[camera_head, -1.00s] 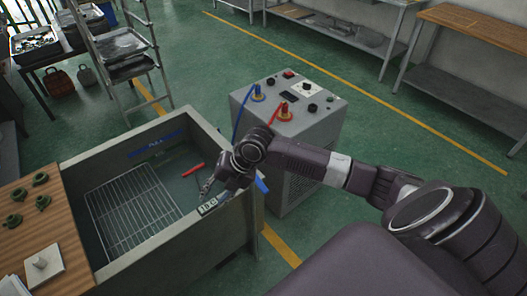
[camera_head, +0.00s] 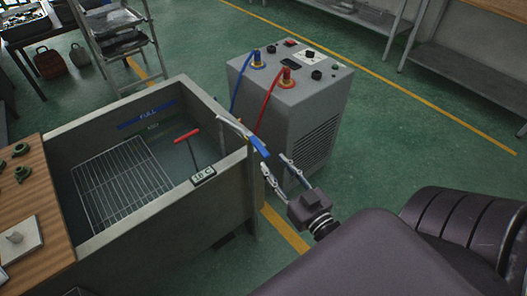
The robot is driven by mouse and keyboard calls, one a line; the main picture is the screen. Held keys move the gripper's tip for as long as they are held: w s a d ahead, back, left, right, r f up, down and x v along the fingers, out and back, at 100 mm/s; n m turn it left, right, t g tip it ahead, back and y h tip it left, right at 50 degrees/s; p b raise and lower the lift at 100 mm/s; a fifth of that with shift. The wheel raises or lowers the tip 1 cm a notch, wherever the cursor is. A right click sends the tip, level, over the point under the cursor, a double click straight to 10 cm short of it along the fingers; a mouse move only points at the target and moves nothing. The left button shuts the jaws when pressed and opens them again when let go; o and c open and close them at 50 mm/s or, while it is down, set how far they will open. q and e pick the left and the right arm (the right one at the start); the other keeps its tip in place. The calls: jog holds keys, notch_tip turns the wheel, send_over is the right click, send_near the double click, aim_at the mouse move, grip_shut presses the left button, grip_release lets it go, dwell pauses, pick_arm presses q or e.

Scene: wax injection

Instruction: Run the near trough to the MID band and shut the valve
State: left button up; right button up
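The near trough (camera_head: 222,205) is a grey open tank at the left, with a wire rack (camera_head: 120,180) inside. Its far inner wall bears a blue FULL mark (camera_head: 150,113) and a fainter MID mark (camera_head: 152,127); I cannot clearly tell the liquid level. A blue-handled lever (camera_head: 260,146), apparently the valve, sits on a metal pipe at the trough's right wall. A red T-shaped handle (camera_head: 187,135) stands inside the trough. My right gripper (camera_head: 275,165) is open and empty, outside the right wall, just below and right of the lever in the picture. My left gripper is not in view.
A grey machine (camera_head: 290,100) with a red hose (camera_head: 268,96) and a blue hose (camera_head: 238,90) stands behind the gripper. A wooden board (camera_head: 42,215) with green parts is at left.

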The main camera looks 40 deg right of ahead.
aim_at(262, 149)
jog(key=w, duration=0.5)
jog(key=w+p, duration=0.1)
jog(key=w, duration=0.1)
jog(key=shift+w+d, duration=0.3)
jog(key=shift+w, duration=0.05)
grip_shut()
